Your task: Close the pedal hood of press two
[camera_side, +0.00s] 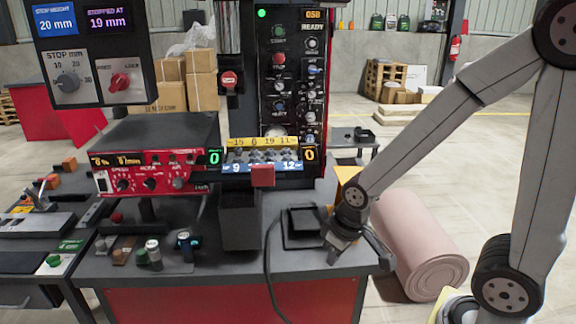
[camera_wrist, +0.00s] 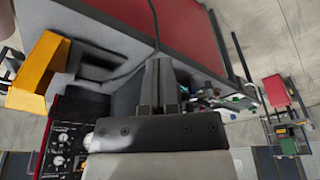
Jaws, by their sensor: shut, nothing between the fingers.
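The yellow hood (camera_side: 346,178) stands up at the right end of the bench, partly hidden behind my wrist in the side view. In the wrist view the yellow hood (camera_wrist: 24,85) is at the left. The black pedal (camera_side: 302,222) lies on the bench left of it, uncovered, with a cable running from it. The dark pedal also shows in the wrist view (camera_wrist: 92,72), beside the hood.
The press control panel (camera_side: 293,80) rises behind the bench. A dark chute (camera_side: 239,220) stands left of the pedal. Small buttons and parts (camera_side: 152,252) sit at the bench's left. A pink roll (camera_side: 425,245) lies on the floor at right. The cable (camera_side: 268,255) hangs over the front edge.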

